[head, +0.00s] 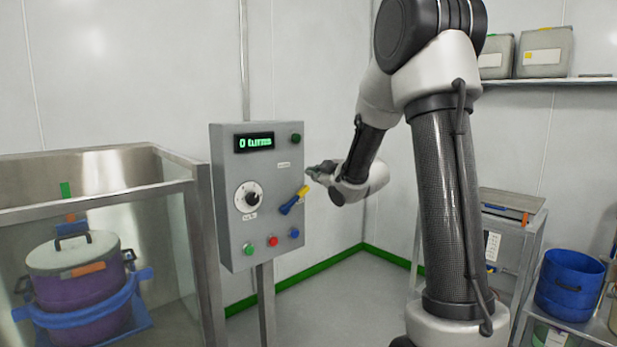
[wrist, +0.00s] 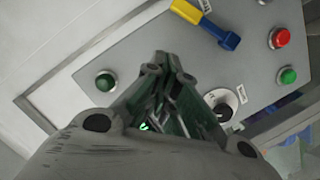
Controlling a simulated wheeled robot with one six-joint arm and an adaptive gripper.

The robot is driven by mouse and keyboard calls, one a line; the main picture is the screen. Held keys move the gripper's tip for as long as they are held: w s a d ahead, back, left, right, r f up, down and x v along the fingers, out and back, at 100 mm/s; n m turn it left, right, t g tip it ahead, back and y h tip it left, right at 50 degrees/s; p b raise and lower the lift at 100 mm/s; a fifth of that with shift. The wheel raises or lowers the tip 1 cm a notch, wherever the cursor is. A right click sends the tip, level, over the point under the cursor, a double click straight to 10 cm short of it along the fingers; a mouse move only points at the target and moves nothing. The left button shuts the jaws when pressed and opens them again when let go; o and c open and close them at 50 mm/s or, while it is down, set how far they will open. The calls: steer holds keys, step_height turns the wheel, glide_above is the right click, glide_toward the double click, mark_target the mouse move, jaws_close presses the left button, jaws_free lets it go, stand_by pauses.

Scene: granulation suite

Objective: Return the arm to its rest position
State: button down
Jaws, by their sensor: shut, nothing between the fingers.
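My gripper (head: 318,172) is at the right side of a grey control panel (head: 228,180) in the head view, in front of its face or edge; the gap is hard to judge. In the wrist view my gripper (wrist: 160,62) is shut and empty, pointing at the panel. The panel carries a display (head: 254,142) reading "0 turns". It has a round dial (head: 249,197) and a blue and yellow lever switch (head: 293,200), which also shows in the wrist view (wrist: 208,24) apart from my fingers. My arm is bent, reaching left from its upright column.
A glass-sided enclosure (head: 170,200) at left holds a purple drum (head: 82,295) with a blue ring. At right stand a metal cart (head: 537,235) and a blue bucket (head: 570,284). A wall shelf (head: 550,79) holds grey bins. The floor (head: 335,290) between panel and cart is clear.

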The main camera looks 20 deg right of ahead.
steer(key=shift+s, duration=0.25)
stand_by(0.3)
steer(key=s+d+f+m+g+h, duration=0.2)
steer(key=s+d+f+m+g, duration=0.15)
steer(key=f, duration=0.25)
steer(key=s+d+f+m+g+h, duration=0.1)
steer(key=s+d+f+m+g, duration=0.1)
steer(key=s+f+g, duration=0.3)
steer(key=s+f+m+g+h, duration=0.1)
steer(key=s+m+g, duration=0.15)
steer(key=s, duration=0.95)
steer(key=s+a+r, duration=0.2)
steer(key=s+a, duration=0.1)
steer(key=s, duration=0.4)
steer(key=s+a+r+m+y, duration=0.1)
steer(key=s+a+r, duration=0.2)
steer(key=s, duration=0.4)
steer(key=s+a+r+m, duration=0.1)
steer(key=s+a+r, duration=0.2)
steer(key=s, duration=0.4)
steer(key=shift+a+g+y, duration=0.25)
steer(key=shift+g+y, duration=0.05)
steer(key=shift+y, duration=0.1)
